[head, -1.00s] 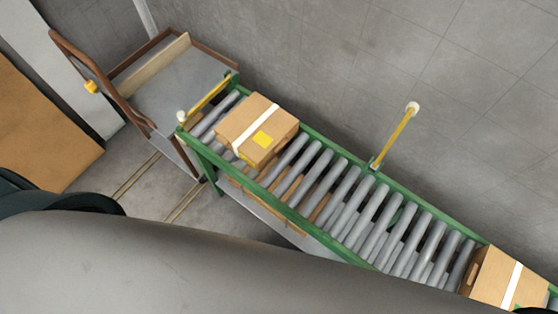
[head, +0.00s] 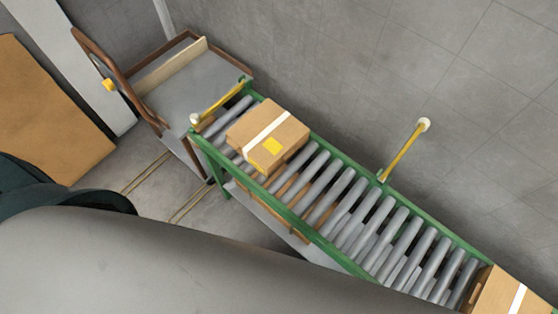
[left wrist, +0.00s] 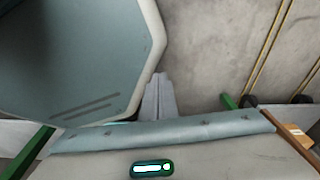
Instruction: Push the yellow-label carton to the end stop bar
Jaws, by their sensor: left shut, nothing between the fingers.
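The yellow-label carton (head: 267,137) is a brown box with a white tape strip and a yellow label. It sits on the roller conveyor (head: 345,215) near its far left end. The end stop bar (head: 220,102) is a yellow bar across that end; a short stretch of rollers shows between it and the carton. My left gripper (left wrist: 160,77) shows in the left wrist view with its fingers shut and empty, above grey floor and apart from the carton. In the head view neither gripper shows; my grey arm fills the lower left.
A second taped carton (head: 500,292) sits at the conveyor's lower right. A yellow post (head: 402,152) with a white tip rises from the far green rail. A cart (head: 190,85) with a brown frame stands beyond the end stop. A grey wall runs behind the conveyor.

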